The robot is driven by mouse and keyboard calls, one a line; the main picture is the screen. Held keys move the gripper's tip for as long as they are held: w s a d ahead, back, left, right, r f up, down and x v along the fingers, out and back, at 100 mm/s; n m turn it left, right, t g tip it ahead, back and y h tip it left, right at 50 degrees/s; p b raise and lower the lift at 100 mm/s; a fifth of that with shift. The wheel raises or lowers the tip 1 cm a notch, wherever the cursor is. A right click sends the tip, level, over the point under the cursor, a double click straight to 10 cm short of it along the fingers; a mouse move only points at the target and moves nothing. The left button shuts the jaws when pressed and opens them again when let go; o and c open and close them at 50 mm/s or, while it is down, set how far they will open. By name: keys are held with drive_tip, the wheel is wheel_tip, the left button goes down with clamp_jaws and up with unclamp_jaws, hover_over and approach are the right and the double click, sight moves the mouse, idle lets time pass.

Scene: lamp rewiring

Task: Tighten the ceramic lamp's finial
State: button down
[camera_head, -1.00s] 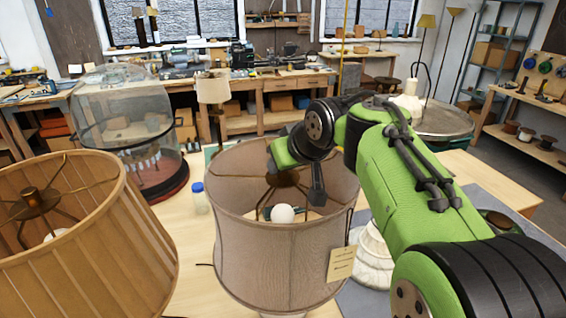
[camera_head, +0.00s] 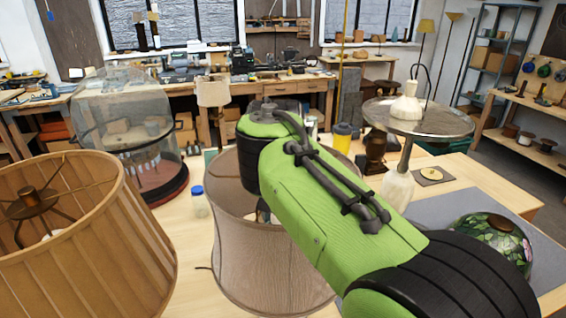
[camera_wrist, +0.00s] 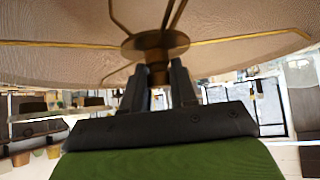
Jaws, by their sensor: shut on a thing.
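The lamp's grey-beige fabric shade (camera_head: 265,270) stands at the centre of the head view, with its open top partly covered by my arm. In the wrist view the shade (camera_wrist: 60,62) fills the top, with brass spokes meeting at a round brass hub (camera_wrist: 155,43). The brass finial (camera_wrist: 157,75) sticks out from the hub's middle. My gripper (camera_wrist: 158,72) has one finger on each side of the finial and is shut on it. In the head view my arm hides the gripper, finial and bulb. The ceramic body does not show clearly.
A pleated tan shade (camera_head: 95,245) stands close on the left. A glass dome (camera_head: 125,110) and a blue-capped bottle (camera_head: 199,203) are behind it.

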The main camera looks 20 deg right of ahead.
drive_tip(key=m+h, duration=0.1)
drive_tip(key=m+g+h, duration=0.1)
drive_tip(key=shift+w+a+m+p, duration=0.15)
drive_tip(key=shift+m+p, duration=0.25)
drive_tip(key=m+g+h, duration=0.2)
drive_tip(key=m, duration=0.2)
drive_tip(key=m+g+h, duration=0.1)
drive_tip(key=m+g, duration=0.2)
drive_tip(key=shift+m+h, duration=0.3)
drive_tip(key=shift+h, duration=0.1)
drive_tip(key=shift+m+g, duration=1.3)
drive_tip(key=shift+m, duration=0.5)
drive_tip(key=c, duration=0.9)
unclamp_jaws()
drive_tip(key=shift+d, duration=0.2)
